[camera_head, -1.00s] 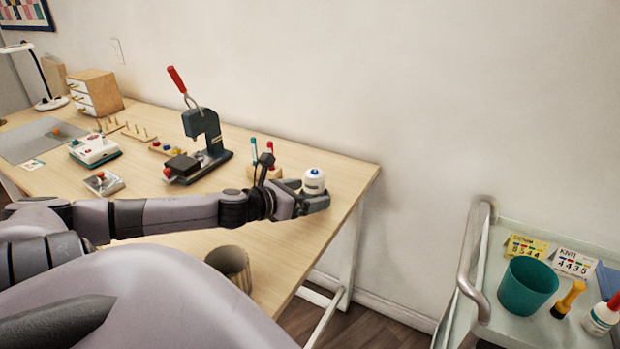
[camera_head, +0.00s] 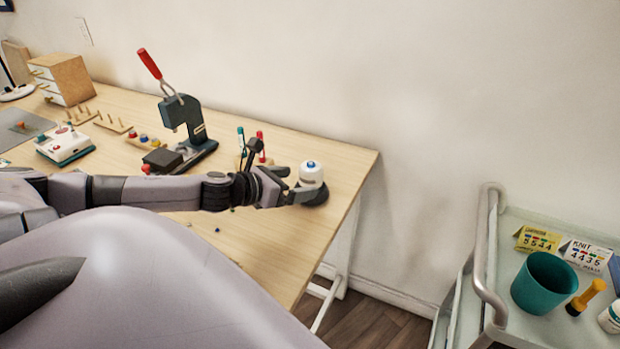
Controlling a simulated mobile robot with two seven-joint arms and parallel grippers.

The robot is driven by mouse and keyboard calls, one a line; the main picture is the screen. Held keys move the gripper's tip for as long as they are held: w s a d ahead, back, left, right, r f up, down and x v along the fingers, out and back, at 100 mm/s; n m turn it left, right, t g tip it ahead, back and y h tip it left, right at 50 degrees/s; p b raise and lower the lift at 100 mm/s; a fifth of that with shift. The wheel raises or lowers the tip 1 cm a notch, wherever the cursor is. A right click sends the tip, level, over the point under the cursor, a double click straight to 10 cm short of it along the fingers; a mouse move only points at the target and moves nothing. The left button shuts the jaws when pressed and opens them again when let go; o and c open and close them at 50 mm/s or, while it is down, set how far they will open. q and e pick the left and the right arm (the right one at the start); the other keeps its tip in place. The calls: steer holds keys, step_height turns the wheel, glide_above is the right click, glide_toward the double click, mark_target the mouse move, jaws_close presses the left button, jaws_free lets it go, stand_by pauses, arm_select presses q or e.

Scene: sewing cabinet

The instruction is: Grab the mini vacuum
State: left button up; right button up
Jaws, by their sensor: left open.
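The mini vacuum (camera_head: 311,175), a small white rounded body with a blue button on top and a dark round base, stands upright near the right end of the wooden table (camera_head: 290,245). My left gripper (camera_head: 288,191) is open and reaches in from the left at the vacuum's left side, low by the dark base. Its far finger is partly hidden, and I cannot tell whether it touches the vacuum. My right gripper does not show.
Red and teal markers (camera_head: 261,146) stand just behind my left wrist. A press with a red handle (camera_head: 187,125) stands further left. A cart (camera_head: 490,255) at the right holds a teal cup (camera_head: 543,284) and number cards. Small bits lie on the table front.

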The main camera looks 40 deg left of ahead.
mark_target(301, 179)
arm_select(q)
steer(key=shift+w+f, duration=0.2)
steer(key=shift+w, duration=0.35)
steer(key=shift+w, duration=0.1)
steer(key=shift+a+b+x, duration=0.15)
steer(key=shift+x, duration=0.5)
steer(key=shift+a+b+x, duration=0.15)
steer(key=shift+x, duration=1.7)
steer(key=c, duration=1.3)
